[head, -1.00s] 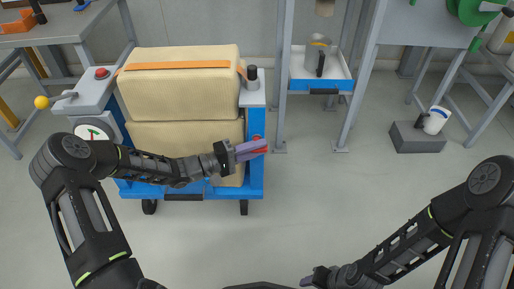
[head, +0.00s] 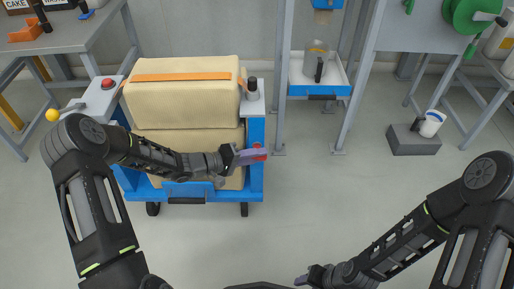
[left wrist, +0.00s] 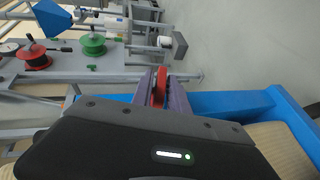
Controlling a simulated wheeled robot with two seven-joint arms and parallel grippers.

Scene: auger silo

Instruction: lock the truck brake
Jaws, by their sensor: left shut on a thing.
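The truck (head: 255,188) is a blue wheeled cart loaded with tan bales, at left centre in the head view. A red brake lever (head: 262,154) shows at its right side, largely covered by my fingers. My left gripper (head: 252,157) reaches across the truck's front, its purple fingers shut on the lever. In the left wrist view, the red lever (left wrist: 159,88) sits between the purple fingers, beside the blue truck frame (left wrist: 235,103). My right gripper (head: 303,280) is low in the head view, away from the truck; its finger gap is not clear.
A tray stand (head: 342,89) holding a jug (head: 319,67) is right of the truck. A grey block (head: 412,140) with a white container (head: 432,123) lies farther right. A yellow-knobbed lever (head: 52,115) stands left. The floor in the middle is clear.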

